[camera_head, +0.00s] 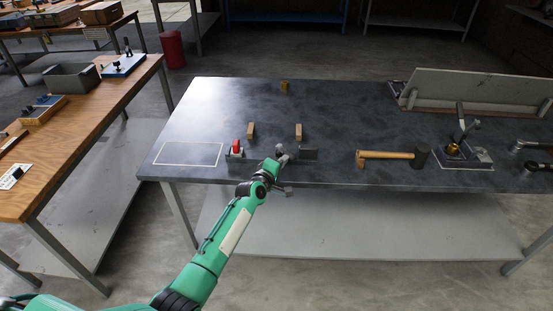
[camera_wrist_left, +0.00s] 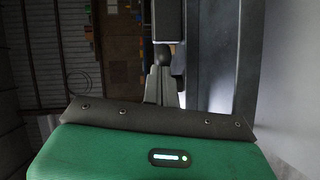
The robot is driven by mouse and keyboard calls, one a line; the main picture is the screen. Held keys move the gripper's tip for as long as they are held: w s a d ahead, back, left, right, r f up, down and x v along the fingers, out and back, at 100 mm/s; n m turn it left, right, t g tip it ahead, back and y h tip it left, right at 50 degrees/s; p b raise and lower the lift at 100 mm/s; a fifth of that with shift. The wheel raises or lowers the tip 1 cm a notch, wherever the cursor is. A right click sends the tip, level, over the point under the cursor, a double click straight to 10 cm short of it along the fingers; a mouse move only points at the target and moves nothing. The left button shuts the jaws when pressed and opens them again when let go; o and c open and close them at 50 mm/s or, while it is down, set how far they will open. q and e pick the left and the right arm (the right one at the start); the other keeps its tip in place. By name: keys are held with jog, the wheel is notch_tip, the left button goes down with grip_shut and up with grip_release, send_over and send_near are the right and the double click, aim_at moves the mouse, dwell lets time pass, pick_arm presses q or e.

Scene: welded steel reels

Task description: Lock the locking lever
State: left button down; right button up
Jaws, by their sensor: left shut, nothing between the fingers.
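A small grey fixture with a red upright handle (camera_head: 236,147) stands near the front edge of the dark table. A metal fixture with a raised lever (camera_head: 461,120) stands further right on the same table. I cannot tell for sure which is the locking lever. My left gripper (camera_head: 282,154) is right of the red handle, at a dark grey block (camera_head: 308,155) near the table edge; contact cannot be told. In the left wrist view the left gripper (camera_wrist_left: 163,75) is shut with nothing between its fingers. The right gripper is not in view.
The dark table (camera_head: 335,105) carries a hammer (camera_head: 395,157), small wooden blocks (camera_head: 298,131) and a white outlined rectangle (camera_head: 190,154). A grey panel (camera_head: 470,88) stands at the back right. A wooden bench (camera_head: 100,105) is at left.

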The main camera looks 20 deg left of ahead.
aim_at(293, 159)
pick_arm(q)
jog(key=shift+w+d+f, duration=0.1)
jog(key=shift+w+d, duration=0.25)
jog(key=shift+d, duration=0.35)
jog(key=shift+w+d+b, duration=0.45)
jog(key=shift+w+d, duration=0.15)
jog(key=shift+d, duration=0.2)
jog(key=shift+w+d+b, duration=0.7)
jog(key=shift+w+d, duration=0.1)
jog(key=shift+w, duration=0.45)
